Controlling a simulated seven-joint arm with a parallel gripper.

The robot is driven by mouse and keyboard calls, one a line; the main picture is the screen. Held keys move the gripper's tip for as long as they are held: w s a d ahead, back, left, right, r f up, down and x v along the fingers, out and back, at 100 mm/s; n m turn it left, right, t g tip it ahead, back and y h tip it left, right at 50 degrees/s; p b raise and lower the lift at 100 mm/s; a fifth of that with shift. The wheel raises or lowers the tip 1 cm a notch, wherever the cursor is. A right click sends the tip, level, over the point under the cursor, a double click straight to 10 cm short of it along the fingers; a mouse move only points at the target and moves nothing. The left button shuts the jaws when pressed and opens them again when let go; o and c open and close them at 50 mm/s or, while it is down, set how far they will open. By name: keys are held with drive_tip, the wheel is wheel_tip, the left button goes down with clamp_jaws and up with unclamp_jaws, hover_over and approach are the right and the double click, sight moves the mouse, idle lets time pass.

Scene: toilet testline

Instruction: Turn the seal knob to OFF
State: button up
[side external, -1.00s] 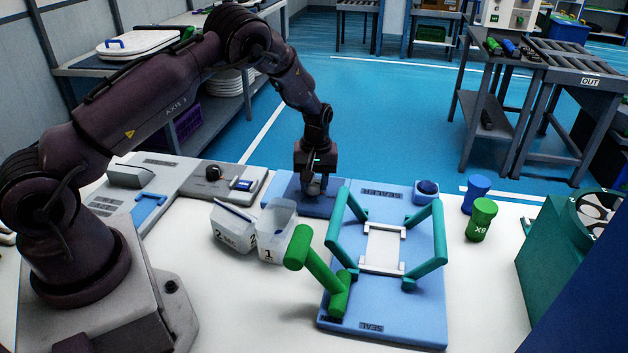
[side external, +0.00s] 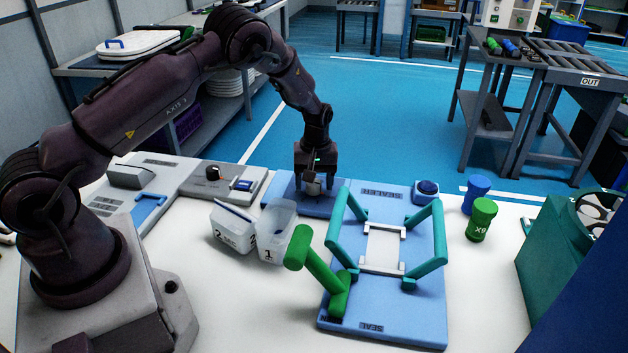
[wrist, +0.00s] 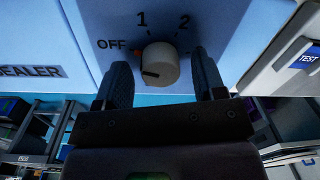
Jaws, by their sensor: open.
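The pale round seal knob (wrist: 160,64) is on a light blue panel (wrist: 220,25) marked OFF, 1 and 2. A small orange mark shows at the knob's left edge, beside the OFF lettering (wrist: 111,44). A short dark line is on the knob's face at the lower left. My gripper (wrist: 161,70) is open, with one dark finger on each side of the knob. The fingers look apart from it, though contact on the far side cannot be told. In the side view my gripper (side external: 313,180) is low over the blue panel, partly hiding the knob.
The blue sealer board (side external: 420,300) with green bars and a green lever (side external: 315,265) stands to the right. A grey unit with a TEST label (wrist: 308,57) is at the wrist view's right.

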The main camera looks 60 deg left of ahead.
sight(316, 182)
wheel_tip(316, 182, up, 13)
drive_tip(key=shift+w+d, duration=0.15)
drive_tip(key=shift+w, duration=0.05)
idle(0.5)
drive_tip(key=s+d+r+m+t, duration=0.2)
drive_tip(key=s+d+r+m, duration=0.2)
drive_tip(key=s, duration=0.5)
drive_tip(key=s+d+r+m+t, duration=0.2)
drive_tip(key=s+d+r+m, duration=0.2)
drive_tip(key=s+r, duration=0.4)
drive_tip(key=s+d+r+m+t, duration=0.2)
drive_tip(key=s+d+r+m, duration=0.2)
drive_tip(key=s, duration=0.6)
wheel_tip(316, 182, up, 3)
drive_tip(key=shift+d, duration=1)
